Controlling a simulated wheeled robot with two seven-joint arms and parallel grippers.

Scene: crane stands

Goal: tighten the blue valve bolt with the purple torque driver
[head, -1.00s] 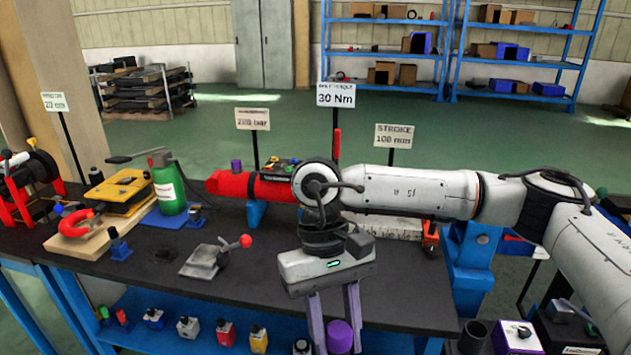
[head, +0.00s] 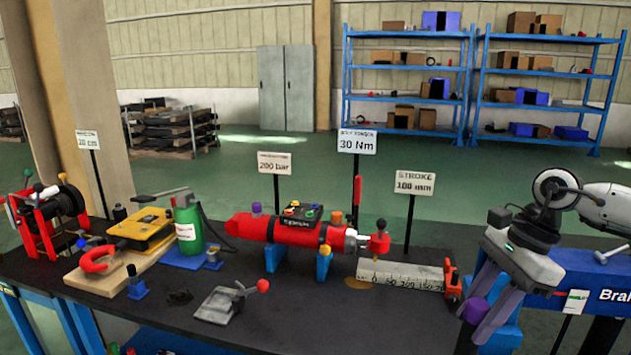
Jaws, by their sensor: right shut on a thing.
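The purple torque driver (head: 476,311) is held between the fingers of my right gripper (head: 484,308), at the right of the table; only its rounded purple part shows clearly. A black valve block (head: 301,213) with several small coloured bolt tops sits on the red cylinder (head: 290,232) in the middle of the table. The tops are too small to say surely which is the blue bolt. My right gripper is well to the right of the block and apart from it. My left gripper is not in view.
A purple cap (head: 256,209) and an orange cap (head: 336,217) flank the block. Behind stand the 30 Nm sign (head: 357,141), the 200 bar sign (head: 275,163) and the stroke sign (head: 415,183). A white ruler block (head: 400,275) lies right of the cylinder.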

